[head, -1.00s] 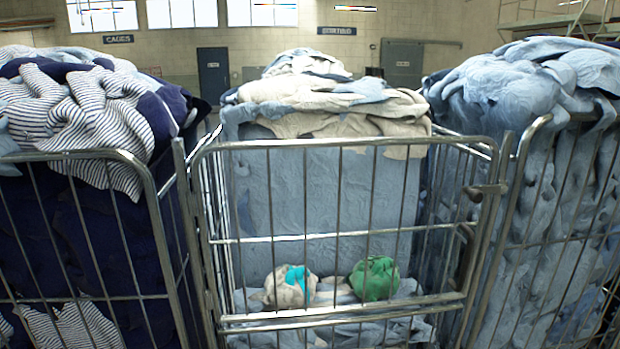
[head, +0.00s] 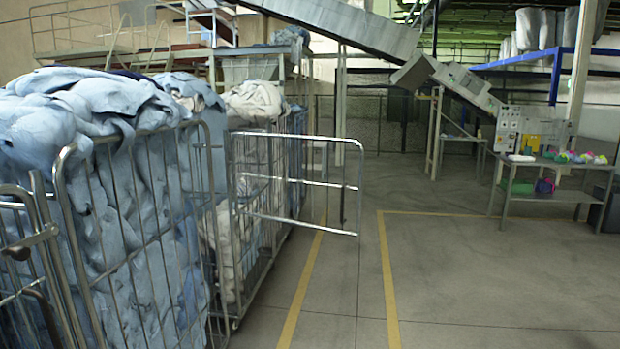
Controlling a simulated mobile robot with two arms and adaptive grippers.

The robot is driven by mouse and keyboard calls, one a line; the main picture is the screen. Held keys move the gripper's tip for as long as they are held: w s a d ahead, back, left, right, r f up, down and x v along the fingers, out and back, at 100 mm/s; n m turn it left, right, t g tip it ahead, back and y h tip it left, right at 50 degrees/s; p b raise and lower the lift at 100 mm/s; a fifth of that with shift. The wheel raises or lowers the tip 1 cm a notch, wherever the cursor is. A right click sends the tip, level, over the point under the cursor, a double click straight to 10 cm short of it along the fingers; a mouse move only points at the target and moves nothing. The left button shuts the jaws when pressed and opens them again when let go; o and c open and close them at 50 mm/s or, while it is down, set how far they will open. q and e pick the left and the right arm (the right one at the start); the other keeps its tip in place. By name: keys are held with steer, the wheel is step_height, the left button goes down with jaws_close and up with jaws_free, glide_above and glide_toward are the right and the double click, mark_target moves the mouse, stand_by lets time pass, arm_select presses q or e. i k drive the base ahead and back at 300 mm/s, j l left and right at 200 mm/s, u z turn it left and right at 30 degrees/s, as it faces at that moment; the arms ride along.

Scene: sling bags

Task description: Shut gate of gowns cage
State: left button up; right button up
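A metal barred gate (head: 300,181) stands open in the head view, sticking out to the right from the row of cages into the aisle. It appears to belong to a cage (head: 238,250) filled with pale cream and blue cloth, in the middle left. I cannot read a label that marks any cage as the gowns cage. A nearer cage (head: 128,225) heaped with light blue cloth fills the left, and its bars look upright. Part of a cage gate with a latch (head: 30,242) shows at the far left edge. Neither of my grippers is in view.
The concrete floor (head: 460,280) right of the cages is clear, with yellow lines (head: 388,275). A grey table (head: 550,165) with colourful bundles stands at the right. A sloping conveyor (head: 345,28) runs overhead at the back.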

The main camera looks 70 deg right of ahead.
mark_target(231, 156)
steer(key=l+z, duration=0.1)
steer(key=z, duration=1.85)
